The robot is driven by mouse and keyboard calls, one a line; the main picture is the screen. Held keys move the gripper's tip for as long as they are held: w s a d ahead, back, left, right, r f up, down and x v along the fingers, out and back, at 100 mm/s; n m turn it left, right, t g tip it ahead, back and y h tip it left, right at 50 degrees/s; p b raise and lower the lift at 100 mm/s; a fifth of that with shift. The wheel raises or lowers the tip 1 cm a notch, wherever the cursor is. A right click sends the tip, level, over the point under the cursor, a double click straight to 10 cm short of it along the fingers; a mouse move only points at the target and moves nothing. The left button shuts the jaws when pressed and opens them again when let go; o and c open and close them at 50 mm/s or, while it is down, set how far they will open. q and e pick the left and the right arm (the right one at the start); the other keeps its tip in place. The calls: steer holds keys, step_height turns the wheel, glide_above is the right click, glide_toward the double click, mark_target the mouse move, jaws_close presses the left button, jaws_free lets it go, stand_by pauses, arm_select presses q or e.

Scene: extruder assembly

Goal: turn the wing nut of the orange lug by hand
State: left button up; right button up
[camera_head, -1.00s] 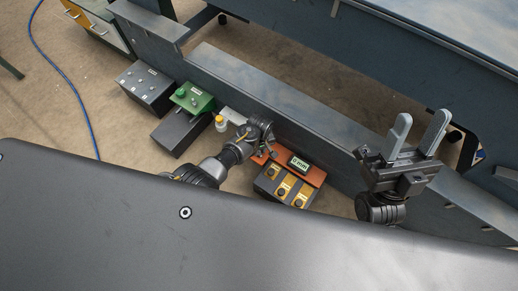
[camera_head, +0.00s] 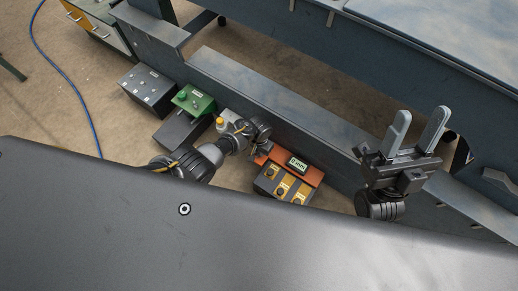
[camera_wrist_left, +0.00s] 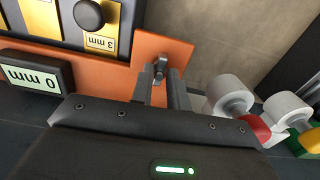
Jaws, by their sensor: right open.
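The orange lug (camera_head: 264,159) sticks out from the left end of the orange plate in the head view. In the left wrist view the orange lug (camera_wrist_left: 178,50) carries a small grey metal wing nut (camera_wrist_left: 160,68). My left gripper (camera_wrist_left: 161,86) has its two fingertips on either side of the wing nut. I cannot tell whether they press on it. In the head view my left wrist covers most of this spot. My right gripper (camera_head: 415,135) is open and empty, fingers pointing up, at the right.
The orange-topped box has a "0 mm" display (camera_head: 297,163) and yellow plates with black knobs (camera_head: 283,188). A green block (camera_head: 194,100), a dark box (camera_head: 150,88) and white cylinders (camera_wrist_left: 232,95) lie to the left in the head view. A grey beam (camera_head: 270,95) runs behind.

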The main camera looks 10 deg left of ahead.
arm_select(q)
steer(key=shift+o, duration=1.2)
step_height(320, 180, up, 6)
steer(key=p, duration=0.6)
step_height(320, 180, up, 11)
steer(key=p, duration=0.6)
steer(key=shift+f, duration=0.15)
